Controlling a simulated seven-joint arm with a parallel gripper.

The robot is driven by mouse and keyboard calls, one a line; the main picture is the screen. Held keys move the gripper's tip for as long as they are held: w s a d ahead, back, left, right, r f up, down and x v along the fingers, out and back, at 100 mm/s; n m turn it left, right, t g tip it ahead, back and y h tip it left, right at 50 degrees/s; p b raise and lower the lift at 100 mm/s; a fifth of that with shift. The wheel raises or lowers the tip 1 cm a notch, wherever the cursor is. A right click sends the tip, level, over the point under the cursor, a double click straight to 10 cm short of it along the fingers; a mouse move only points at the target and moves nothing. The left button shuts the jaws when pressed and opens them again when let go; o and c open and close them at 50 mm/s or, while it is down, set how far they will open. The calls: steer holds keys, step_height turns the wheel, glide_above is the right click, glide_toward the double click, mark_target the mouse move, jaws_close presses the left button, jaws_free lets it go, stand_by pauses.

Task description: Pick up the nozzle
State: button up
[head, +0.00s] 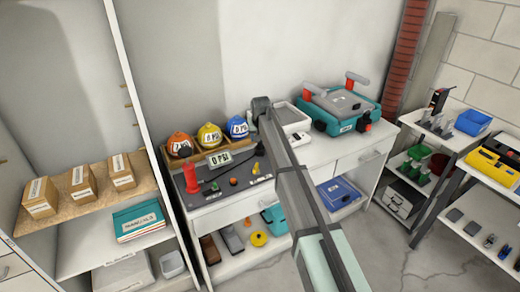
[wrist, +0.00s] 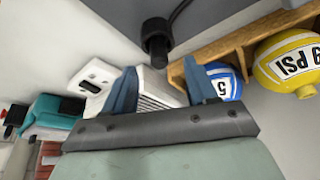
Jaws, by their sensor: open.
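A black cylindrical piece with a thin black hose (wrist: 155,42) shows in the wrist view, just beyond my fingertips; it looks like the nozzle. In the head view a small black piece (head: 259,149) stands at the right end of the dark grey mat (head: 212,196), just below my gripper, and seems to be the same thing. My gripper (head: 261,106) reaches over the bench from the lower right. In the wrist view its two blue fingers (wrist: 160,67) are apart with nothing held between them. The black piece lies ahead of the gap, apart from both fingers.
Orange, yellow and blue balls (head: 209,136) sit in a wooden rack behind the mat. A white device (head: 291,118) and teal case (head: 338,112) are to the right. Free white bench top lies in front of the case.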

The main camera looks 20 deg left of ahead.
mark_target(260, 147)
steer(key=shift+x, duration=2.65)
steer(key=shift+w+r, duration=0.1)
jaws_close()
